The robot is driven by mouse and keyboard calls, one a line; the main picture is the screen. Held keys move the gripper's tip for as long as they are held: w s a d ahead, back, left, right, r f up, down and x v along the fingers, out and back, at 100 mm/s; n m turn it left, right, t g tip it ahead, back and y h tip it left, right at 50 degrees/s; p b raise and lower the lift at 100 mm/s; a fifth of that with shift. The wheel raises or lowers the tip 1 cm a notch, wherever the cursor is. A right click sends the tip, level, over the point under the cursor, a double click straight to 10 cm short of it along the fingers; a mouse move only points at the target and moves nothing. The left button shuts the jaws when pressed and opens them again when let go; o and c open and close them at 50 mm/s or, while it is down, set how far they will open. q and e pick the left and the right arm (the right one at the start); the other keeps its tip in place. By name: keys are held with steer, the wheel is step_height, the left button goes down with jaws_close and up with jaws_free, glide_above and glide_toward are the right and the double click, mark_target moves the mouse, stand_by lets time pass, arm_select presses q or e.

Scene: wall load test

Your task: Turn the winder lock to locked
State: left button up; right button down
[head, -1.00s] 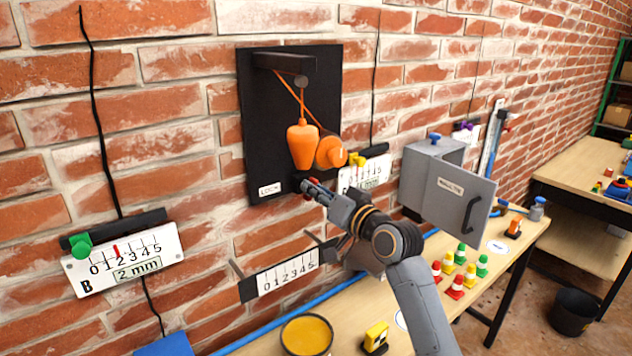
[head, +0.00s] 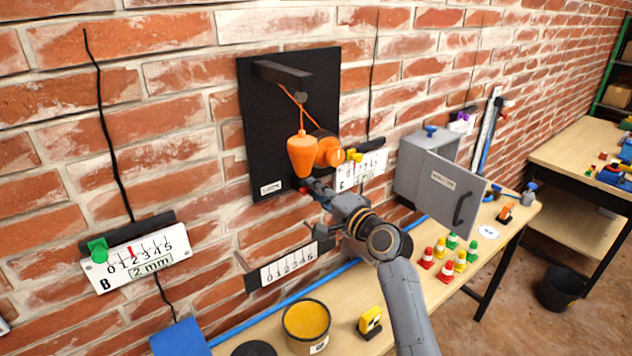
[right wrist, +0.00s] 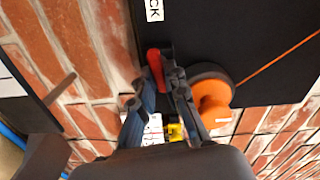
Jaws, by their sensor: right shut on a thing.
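The winder is an orange drum (head: 329,152) on a black wall board (head: 262,130); it also shows in the right wrist view (right wrist: 213,103). An orange cord runs from it to an orange weight (head: 302,155) hanging under a black arm. The winder lock (right wrist: 156,66) is a small red lever at the board's lower edge, near a white label (head: 271,187). My right gripper (head: 311,188) is shut on the red lever, with its fingers (right wrist: 150,92) around it in the right wrist view. The lever is mostly hidden in the head view. My left gripper is out of view.
Scale plates (head: 137,258) are fixed to the brick wall. A grey cabinet (head: 420,160) with an open door stands right of my arm.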

steer(key=shift+m+p, duration=0.6)
steer(key=shift+m, duration=0.6)
steer(key=c, duration=1.4)
jaws_free()
steer(key=shift+f, duration=0.1)
steer(key=shift+o, duration=0.2)
steer(key=v, duration=1.2)
